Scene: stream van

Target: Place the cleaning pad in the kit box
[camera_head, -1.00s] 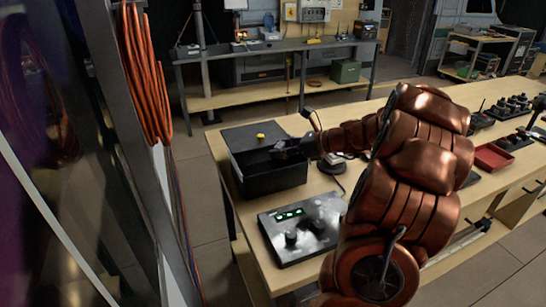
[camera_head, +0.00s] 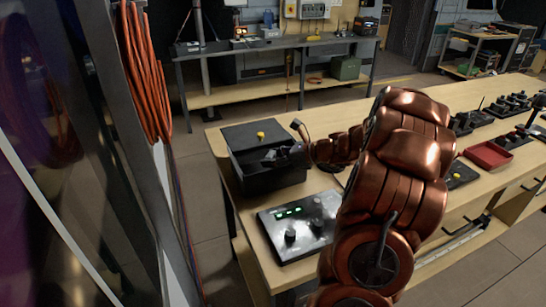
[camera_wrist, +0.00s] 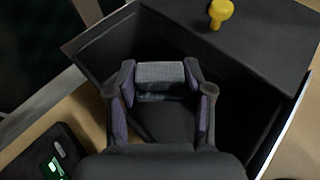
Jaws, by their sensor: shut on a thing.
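The kit box (camera_head: 270,178) is a black open box near the left end of the wooden bench. It also shows in the wrist view (camera_wrist: 95,48), where its dark interior lies below my gripper. My gripper (camera_head: 272,160) reaches over the box opening from the right. In the wrist view my gripper (camera_wrist: 160,80) is shut on the cleaning pad (camera_wrist: 160,75), a small grey block held between the two fingertips. The pad appears over or inside the box opening, and I cannot tell how deep. In the head view the pad cannot be made out.
A black lid part with a yellow knob (camera_head: 260,135) covers the far part of the box. A control panel (camera_head: 298,225) with green lights lies in front of the box. A red tray (camera_head: 487,155) is farther right. My arm hides part of the bench.

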